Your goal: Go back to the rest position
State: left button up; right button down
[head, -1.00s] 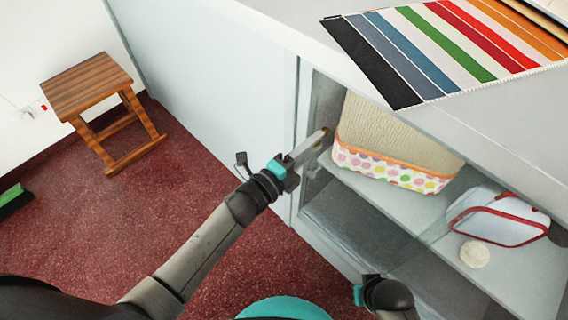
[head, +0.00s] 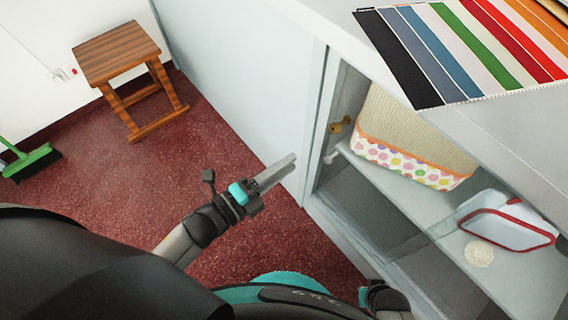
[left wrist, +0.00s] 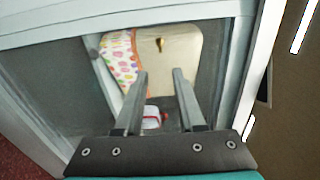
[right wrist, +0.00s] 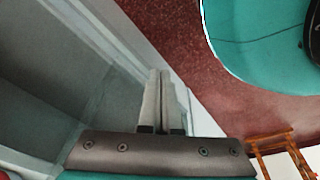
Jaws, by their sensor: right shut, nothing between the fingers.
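My left gripper (head: 276,172) is open and empty. It hangs in front of the cabinet, left of its opening, above the red floor. In the left wrist view its two fingers (left wrist: 158,95) stand apart and point toward the cabinet opening. My right gripper (right wrist: 161,98) is shut and empty, low along the cabinet front in the right wrist view. In the head view only part of the right arm's end shows at the bottom edge; its fingertips are hidden there.
The cabinet (head: 318,100) holds a dotted basket (head: 408,164), a small brass thing (head: 342,124), a red-rimmed clear case (head: 508,222) and a pale disc (head: 479,253). Swatches (head: 455,50) lie on top. A wooden stool (head: 118,52) and green broom (head: 36,160) stand left. Floor between is clear.

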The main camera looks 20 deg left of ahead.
dwell(0.4)
